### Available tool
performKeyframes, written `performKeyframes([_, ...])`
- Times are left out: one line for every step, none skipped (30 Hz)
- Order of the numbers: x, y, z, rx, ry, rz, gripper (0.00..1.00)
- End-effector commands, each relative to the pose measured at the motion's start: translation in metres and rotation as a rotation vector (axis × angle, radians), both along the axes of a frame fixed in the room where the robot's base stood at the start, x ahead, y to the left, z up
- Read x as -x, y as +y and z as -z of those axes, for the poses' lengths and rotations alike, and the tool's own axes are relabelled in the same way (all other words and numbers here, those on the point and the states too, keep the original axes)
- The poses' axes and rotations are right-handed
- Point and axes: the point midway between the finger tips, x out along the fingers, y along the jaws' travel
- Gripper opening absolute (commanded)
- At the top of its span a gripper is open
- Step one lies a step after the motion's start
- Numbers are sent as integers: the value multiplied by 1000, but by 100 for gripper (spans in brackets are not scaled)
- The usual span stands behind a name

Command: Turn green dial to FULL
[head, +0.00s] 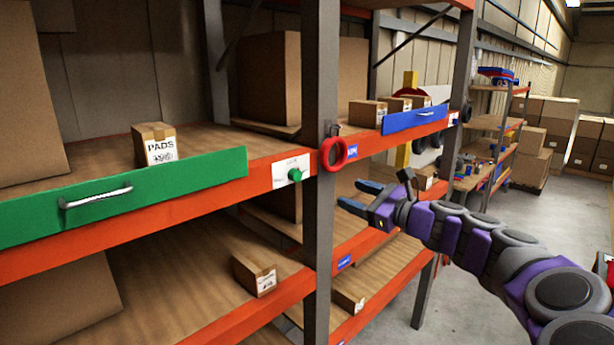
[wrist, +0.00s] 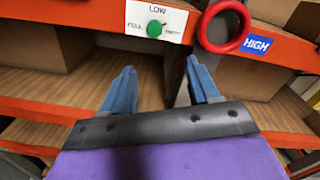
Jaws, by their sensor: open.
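The green dial (head: 295,175) sits on a white plate (head: 283,170) fixed to the orange shelf beam, left of the grey upright. In the wrist view the green dial (wrist: 155,29) is near the top. Its plate (wrist: 140,12) reads LOW above the dial, FULL at the left, and a small word at the right too blurred to read. The dial's pointer direction is hard to make out. My gripper (head: 365,195) is open and empty, right of and slightly below the dial. In the wrist view its blue fingertips (wrist: 157,80) are apart, below the dial and not touching it.
A red ring (head: 333,154) hangs at the upright, right of the dial, beside a blue HIGH label (wrist: 258,44). A green drawer front (head: 130,195) with a handle is at the left, a blue one (head: 415,118) at the right. A PADS box (head: 155,146) stands on the shelf.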

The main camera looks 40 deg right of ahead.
Motion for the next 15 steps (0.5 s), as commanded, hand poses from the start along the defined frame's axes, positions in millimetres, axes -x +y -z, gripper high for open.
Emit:
performKeyframes([-9, 4, -1, 0, 1, -6, 61])
performKeyframes([-15, 5, -1, 0, 2, -7, 61])
performKeyframes([-22, 8, -2, 2, 2, -6, 61])
performKeyframes([-28, 11, -2, 4, 3, -5, 61])
performKeyframes([-33, 14, -3, 6, 3, -5, 61])
performKeyframes([-41, 19, -4, 8, 3, -7, 61])
performKeyframes([-46, 22, -4, 9, 2, -8, 61])
performKeyframes([-52, 25, -5, 11, 2, -8, 61])
performKeyframes([-59, 27, -5, 13, 3, -7, 61])
performKeyframes([-65, 28, -5, 13, 3, -7, 61])
performKeyframes([-70, 29, -5, 12, 3, -6, 61])
performKeyframes([-78, 29, -4, 13, 4, -6, 61])
performKeyframes([-83, 27, -4, 12, 4, -5, 61])
performKeyframes([-89, 25, -4, 10, 4, -5, 61])
performKeyframes([-97, 23, -3, 9, 3, -4, 61])
